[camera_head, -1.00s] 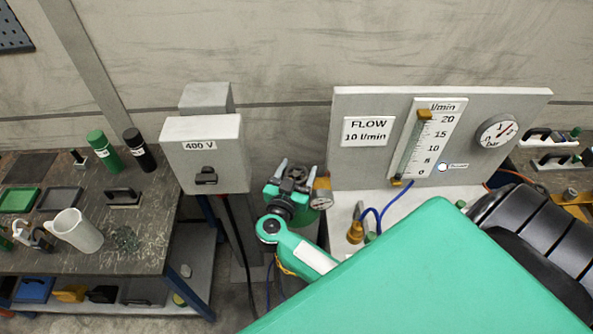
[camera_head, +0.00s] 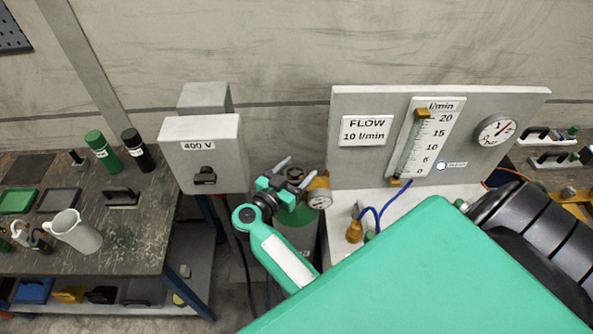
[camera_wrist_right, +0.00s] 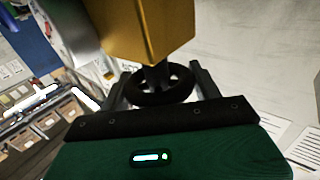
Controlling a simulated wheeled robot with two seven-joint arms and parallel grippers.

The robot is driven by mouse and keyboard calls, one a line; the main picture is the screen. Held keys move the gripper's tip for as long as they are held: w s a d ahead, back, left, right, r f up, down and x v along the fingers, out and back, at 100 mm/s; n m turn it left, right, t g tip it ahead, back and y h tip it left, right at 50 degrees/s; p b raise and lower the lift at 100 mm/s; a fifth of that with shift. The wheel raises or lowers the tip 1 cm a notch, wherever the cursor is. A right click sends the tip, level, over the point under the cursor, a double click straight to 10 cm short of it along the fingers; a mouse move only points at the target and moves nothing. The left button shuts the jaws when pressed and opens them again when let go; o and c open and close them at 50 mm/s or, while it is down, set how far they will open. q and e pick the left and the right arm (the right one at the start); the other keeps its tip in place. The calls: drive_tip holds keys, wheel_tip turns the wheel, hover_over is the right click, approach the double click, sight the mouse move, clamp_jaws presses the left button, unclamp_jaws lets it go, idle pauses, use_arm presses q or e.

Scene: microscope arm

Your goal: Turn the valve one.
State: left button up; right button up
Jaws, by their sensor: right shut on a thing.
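The valve is a black handwheel (camera_wrist_right: 160,84) on a dark stem under a brass body (camera_wrist_right: 148,28) in the right wrist view. My right gripper (camera_wrist_right: 160,88) is shut on this wheel, with one finger on each side of its rim. In the head view my right gripper (camera_head: 286,172) is at the top of a green cylinder (camera_head: 298,236), with its fingers tilted up to the right. The wheel is dark and mostly hidden there by the fingers. A small round gauge (camera_head: 319,198) on brass sits just right of it. My left gripper is not in view.
A grey 400 V box (camera_head: 202,155) stands left of the gripper. A grey panel to the right holds a FLOW 10 l/min sign (camera_head: 366,131), a flow tube (camera_head: 414,140) and a bar gauge (camera_head: 496,131). A cluttered dark bench (camera_head: 140,221) is at left.

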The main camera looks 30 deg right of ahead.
drive_tip(key=o, duration=1)
drive_tip(key=shift+t, duration=0.3)
